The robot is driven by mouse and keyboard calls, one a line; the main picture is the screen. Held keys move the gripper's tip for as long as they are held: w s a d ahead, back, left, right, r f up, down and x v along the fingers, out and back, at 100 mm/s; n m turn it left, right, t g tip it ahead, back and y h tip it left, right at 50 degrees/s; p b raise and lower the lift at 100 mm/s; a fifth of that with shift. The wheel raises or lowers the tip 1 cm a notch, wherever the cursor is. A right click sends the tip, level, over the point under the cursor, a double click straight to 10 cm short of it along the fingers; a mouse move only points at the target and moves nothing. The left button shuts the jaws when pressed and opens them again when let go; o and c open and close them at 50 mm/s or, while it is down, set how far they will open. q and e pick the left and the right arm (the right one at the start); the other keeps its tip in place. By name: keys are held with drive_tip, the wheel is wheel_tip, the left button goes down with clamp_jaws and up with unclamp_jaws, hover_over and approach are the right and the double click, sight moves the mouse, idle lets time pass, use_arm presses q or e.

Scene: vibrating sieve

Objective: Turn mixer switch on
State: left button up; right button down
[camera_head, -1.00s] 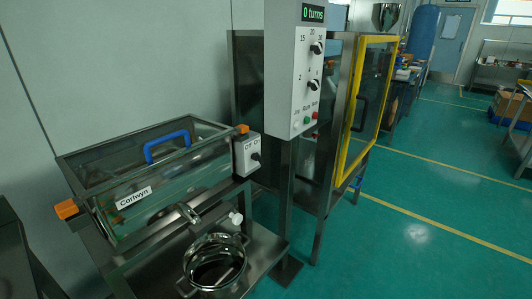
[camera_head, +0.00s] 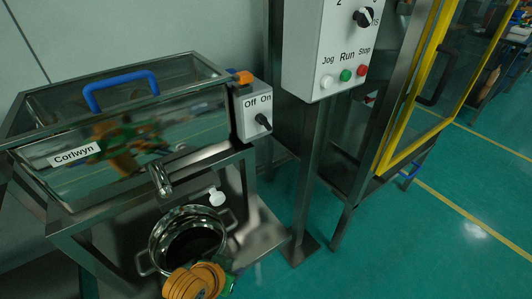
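A light grey switch box (camera_head: 253,112) labelled "Off" and "On" is fixed at the right end of the glass-sided mixer (camera_head: 120,140) marked "Corlwyn". Its black knob (camera_head: 263,121) sits on the right part of the box face, below "On"; I cannot tell exactly which way it points. My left arm's orange and green end, with the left gripper (camera_head: 205,280), shows at the bottom edge, in front of the steel pot and well below the switch. Its fingers cannot be made out. Nothing touches the switch. My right gripper is out of view.
A steel pot (camera_head: 158,243) stands under the mixer's spout (camera_head: 160,180). A grey control panel (camera_head: 328,50) with Jog, Run and Stop buttons hangs on a post right of the switch. A yellow-framed door (camera_head: 412,100) stands farther right. Open green floor lies at the right.

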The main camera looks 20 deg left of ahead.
use_arm(q)
drive_tip(key=w+a+r+n+t+h, duration=0.1)
drive_tip(key=w+a+r+n+t, duration=0.1)
drive_tip(key=w+r+t, duration=0.85)
drive_tip(key=n+h, duration=0.1)
approach(259, 118)
drive_tip(key=w, duration=0.2)
drive_tip(key=shift+t, duration=0.45)
drive_tip(key=w, duration=0.3)
drive_tip(key=w+d+f+b, duration=0.1)
drive_tip(key=w, duration=0.1)
drive_tip(key=shift+w, duration=0.2)
drive_tip(key=shift+w+d, duration=0.15)
drive_tip(key=shift+w, duration=0.35)
clamp_jaws()
